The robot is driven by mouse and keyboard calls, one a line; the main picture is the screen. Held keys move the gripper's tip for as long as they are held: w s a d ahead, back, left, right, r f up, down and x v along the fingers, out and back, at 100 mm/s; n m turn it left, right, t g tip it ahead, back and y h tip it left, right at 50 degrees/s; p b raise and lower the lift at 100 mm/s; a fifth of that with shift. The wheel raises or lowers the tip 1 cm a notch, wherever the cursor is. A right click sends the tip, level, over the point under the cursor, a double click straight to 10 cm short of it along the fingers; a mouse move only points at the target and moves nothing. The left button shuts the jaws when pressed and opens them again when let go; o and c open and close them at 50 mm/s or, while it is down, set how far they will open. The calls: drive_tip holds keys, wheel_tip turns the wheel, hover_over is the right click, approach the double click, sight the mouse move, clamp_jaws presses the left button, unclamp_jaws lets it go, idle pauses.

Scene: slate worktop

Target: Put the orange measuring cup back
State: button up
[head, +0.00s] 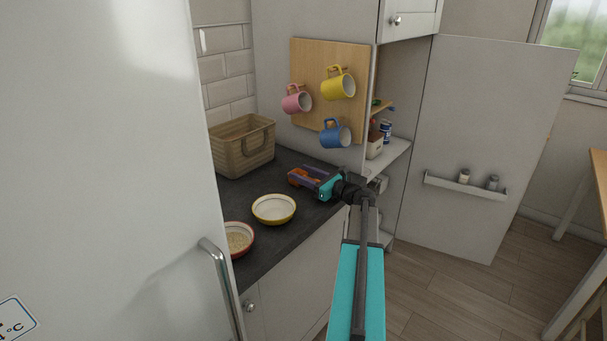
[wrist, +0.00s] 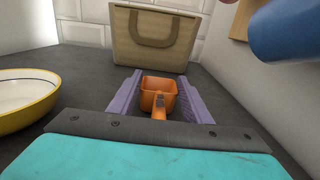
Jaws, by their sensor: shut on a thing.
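The orange measuring cup (head: 296,178) is at the far end of my gripper (head: 307,176), over the dark worktop (head: 315,213). In the wrist view the cup (wrist: 158,92) is upright, its open bowl facing up and its handle pointing toward me. My gripper (wrist: 158,84) is shut on it, with a purple finger on each side. I cannot tell whether the cup touches the worktop or hangs just above it.
A yellow-rimmed bowl (head: 273,209) and a red-brown bowl of grain (head: 238,240) stand in front. A wicker basket (head: 243,146) is behind. Pink (head: 296,100), yellow (head: 341,86) and blue (head: 335,134) mugs hang on a wooden board (head: 312,61). An open cupboard (head: 385,149) is at right.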

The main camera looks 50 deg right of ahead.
drive_tip(key=shift+f, duration=0.15)
drive_tip(key=o, duration=1.1)
drive_tip(key=shift+o, duration=0.2)
drive_tip(key=shift+s+r, duration=0.1)
drive_tip(key=shift+r, duration=0.1)
drive_tip(key=s, duration=0.4)
drive_tip(key=s+b, duration=0.1)
drive_tip(key=s, duration=0.3)
drive_tip(key=s+d+b, duration=0.1)
drive_tip(key=s, duration=0.2)
drive_tip(key=shift+s, duration=0.4)
drive_tip(key=shift+s, duration=0.1)
